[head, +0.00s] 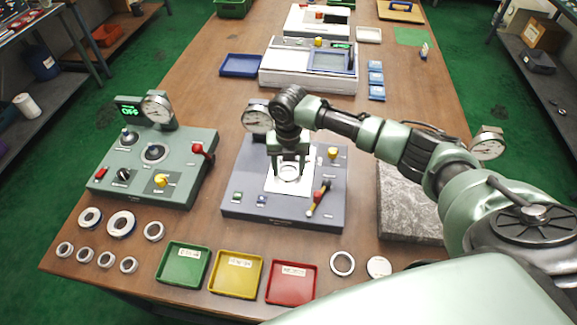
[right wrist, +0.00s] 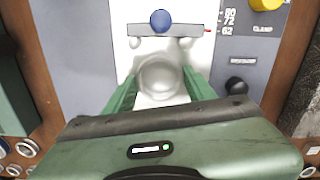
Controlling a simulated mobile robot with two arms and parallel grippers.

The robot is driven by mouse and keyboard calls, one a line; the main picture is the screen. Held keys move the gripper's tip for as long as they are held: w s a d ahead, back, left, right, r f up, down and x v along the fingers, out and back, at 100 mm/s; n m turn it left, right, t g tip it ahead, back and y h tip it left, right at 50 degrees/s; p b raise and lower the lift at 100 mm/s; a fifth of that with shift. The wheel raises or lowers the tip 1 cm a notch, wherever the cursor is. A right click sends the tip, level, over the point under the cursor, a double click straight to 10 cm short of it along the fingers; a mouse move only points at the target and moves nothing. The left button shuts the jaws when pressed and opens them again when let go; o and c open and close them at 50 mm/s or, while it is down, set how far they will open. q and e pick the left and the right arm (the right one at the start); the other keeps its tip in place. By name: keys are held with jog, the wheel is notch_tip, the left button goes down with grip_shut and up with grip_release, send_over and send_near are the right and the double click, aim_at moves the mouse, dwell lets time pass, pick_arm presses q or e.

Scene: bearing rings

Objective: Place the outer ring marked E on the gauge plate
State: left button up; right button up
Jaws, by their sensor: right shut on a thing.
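My right gripper (head: 289,168) points down over the white gauge plate (head: 273,187) of the dark grey gauge unit in the middle of the table. Its two green fingers are shut on a pale metal ring, the outer ring (head: 290,173), seen low between the fingertips. In the right wrist view the ring (right wrist: 160,80) lies between the fingers over the white plate (right wrist: 192,62), just below a blue-tipped stop. I cannot tell whether the ring touches the plate. No letter mark is readable on it. My left gripper is not in view.
A green-grey gauge unit (head: 180,140) stands left. Several loose bearing rings (head: 121,223) lie at the front left. Green (head: 163,276), yellow (head: 213,287) and red (head: 271,299) trays line the front. Another ring (head: 342,263) lies right of them. A stone block (head: 400,222) stands right.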

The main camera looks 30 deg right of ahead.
jog(key=shift+f, duration=0.2)
dwell(0.6)
jog(key=o, duration=1.5)
notch_tip(320, 180, up, 7)
jog(key=shift+f+b, duration=0.2)
jog(key=shift+b, duration=0.6)
jog(key=shift+r, duration=0.6)
